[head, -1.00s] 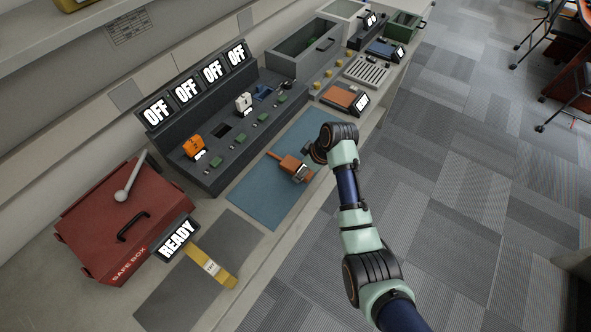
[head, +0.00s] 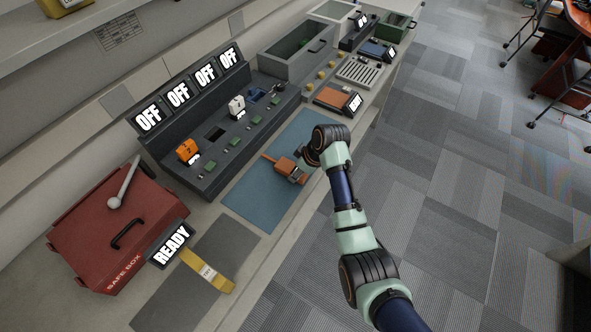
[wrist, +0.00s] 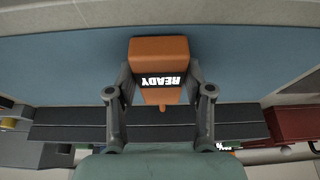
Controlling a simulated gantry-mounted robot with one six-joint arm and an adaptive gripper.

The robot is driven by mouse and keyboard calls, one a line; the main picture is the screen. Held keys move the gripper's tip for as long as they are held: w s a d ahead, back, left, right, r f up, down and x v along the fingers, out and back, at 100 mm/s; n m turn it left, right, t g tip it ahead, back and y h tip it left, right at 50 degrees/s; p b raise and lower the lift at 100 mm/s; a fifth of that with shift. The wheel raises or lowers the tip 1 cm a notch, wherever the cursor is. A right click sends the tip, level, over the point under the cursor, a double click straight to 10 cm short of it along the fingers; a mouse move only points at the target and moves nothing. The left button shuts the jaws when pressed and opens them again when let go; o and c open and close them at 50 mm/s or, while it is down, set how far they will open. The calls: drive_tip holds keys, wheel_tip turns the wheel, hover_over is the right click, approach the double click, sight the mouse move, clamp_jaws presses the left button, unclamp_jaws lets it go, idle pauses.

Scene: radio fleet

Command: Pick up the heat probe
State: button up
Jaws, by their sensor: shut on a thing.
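An orange handheld device (head: 283,165) with a narrow nose, the likeliest heat probe, is over the blue mat (head: 257,202) in the head view. My gripper (head: 297,174) is shut on it. In the wrist view, the device (wrist: 160,58) sits between the two fingers of my gripper (wrist: 160,92), with a small display reading READY upside down. I cannot tell whether it touches the mat. My gripper and wrist partly hide its right end in the head view.
A dark rack (head: 219,165) with several OFF displays stands behind the mat. A red safe box (head: 100,235) and a yellow tool (head: 208,270) on a grey mat are at the left. An orange-topped unit (head: 333,96) is just beyond the mat. Floor is open to the right.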

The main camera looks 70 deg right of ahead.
wheel_tip(320, 180, up, 20)
drive_tip(key=p, duration=0.6)
drive_tip(key=shift+w, duration=0.15)
